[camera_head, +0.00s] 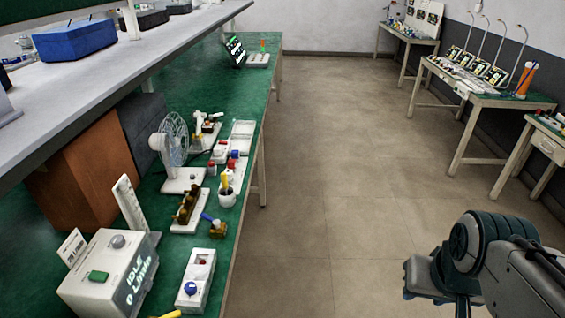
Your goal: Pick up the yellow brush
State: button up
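A yellow upright thing (224,183), perhaps the brush, stands in a small white cup (227,198) near the right edge of the green-topped bench (225,110). It is too small to be sure. A second candidate is a yellow-brown block-like thing with a blue handle (215,227), lying nearer on the bench. A bit of another yellow thing (172,314) shows at the bottom edge, mostly cut off. My gripper (425,278) is at the lower right, over the floor, well right of the bench and apart from all these things. Its fingers cannot be made out clearly.
A white fan (175,140), a rack of brown pieces (187,210), a white box with a display (110,275) and a white switch unit (195,282) crowd the bench. A grey shelf (90,85) overhangs its left side. The tiled floor (330,170) is clear.

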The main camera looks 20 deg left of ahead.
aim_at(224, 177)
jog(key=z, duration=0.2)
jog(key=i, duration=1.6)
jog(key=u, duration=0.8)
jog(key=i, duration=1)
jog(key=u, duration=1.45)
jog(key=i, duration=0.45)
jog(key=u, duration=0.3)
